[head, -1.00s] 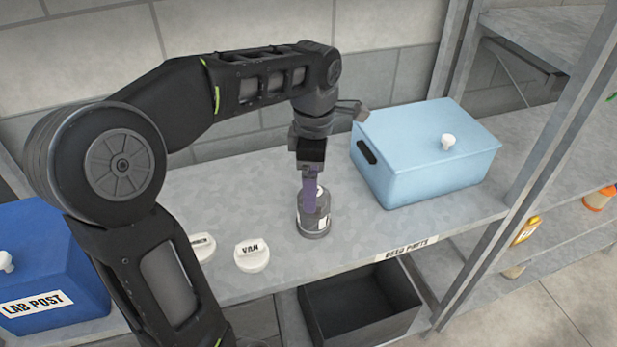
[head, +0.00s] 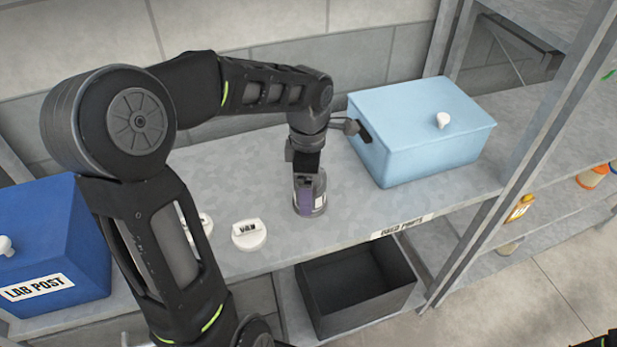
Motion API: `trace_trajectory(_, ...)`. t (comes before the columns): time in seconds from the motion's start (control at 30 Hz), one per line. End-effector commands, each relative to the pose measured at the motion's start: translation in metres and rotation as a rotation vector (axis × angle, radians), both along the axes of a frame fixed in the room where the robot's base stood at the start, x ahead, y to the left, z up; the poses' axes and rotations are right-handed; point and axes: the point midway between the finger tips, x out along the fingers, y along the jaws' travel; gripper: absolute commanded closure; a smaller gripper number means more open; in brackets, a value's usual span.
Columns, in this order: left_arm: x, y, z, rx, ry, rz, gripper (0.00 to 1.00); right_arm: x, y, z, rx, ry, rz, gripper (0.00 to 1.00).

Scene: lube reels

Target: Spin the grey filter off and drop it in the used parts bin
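The grey filter (head: 321,199), a short dark grey cylinder with a pale label, stands upright on the grey shelf top in the middle of the head view. My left gripper (head: 305,195) points straight down over it, with a purple finger against its near side. The other finger is hidden, so I cannot tell whether the grip is closed. The used parts bin (head: 390,299) is an open, black, empty-looking box on the lower shelf, under the "USED PARTS" label (head: 402,226).
A light blue lidded box (head: 430,140) stands right of the filter, close to my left wrist. A white cap marked "VAN" (head: 249,236) lies left of it. A blue "LAB POST" box (head: 50,245) is far left. The shelf's front edge lies above the bin.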

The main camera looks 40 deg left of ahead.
Motion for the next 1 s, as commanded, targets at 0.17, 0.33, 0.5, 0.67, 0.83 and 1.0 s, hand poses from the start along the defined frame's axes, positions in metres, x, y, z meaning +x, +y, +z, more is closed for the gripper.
trace_trajectory(0.17, 0.0001, 0.0000, 0.0001, 0.000, 0.000, 0.000, 0.13, -0.0001, 0.0000, -0.0002, 0.000, 0.000, 0.000, 0.64)
trace_trajectory(0.33, 0.0002, 0.0001, 0.0004, 0.000, -0.001, 0.000, 0.27, -0.0001, 0.0001, -0.0002, 0.000, 0.000, 0.000, 0.64)
trace_trajectory(0.5, 0.0002, 0.0001, 0.0005, 0.000, -0.001, 0.000, 0.41, -0.0001, 0.0001, -0.0001, 0.000, 0.000, 0.000, 0.64)
trace_trajectory(0.67, 0.0002, 0.0001, 0.0005, 0.000, -0.001, 0.000, 0.54, -0.0001, 0.0001, -0.0001, 0.000, 0.000, 0.000, 0.64)
trace_trajectory(0.83, 0.0001, 0.0001, 0.0005, 0.000, 0.000, 0.000, 0.68, -0.0001, 0.0001, -0.0001, 0.000, 0.000, 0.000, 0.64)
trace_trajectory(1.0, 0.0001, 0.0001, 0.0005, 0.000, 0.000, 0.000, 0.82, 0.0000, 0.0000, -0.0001, 0.000, 0.000, 0.000, 0.64)
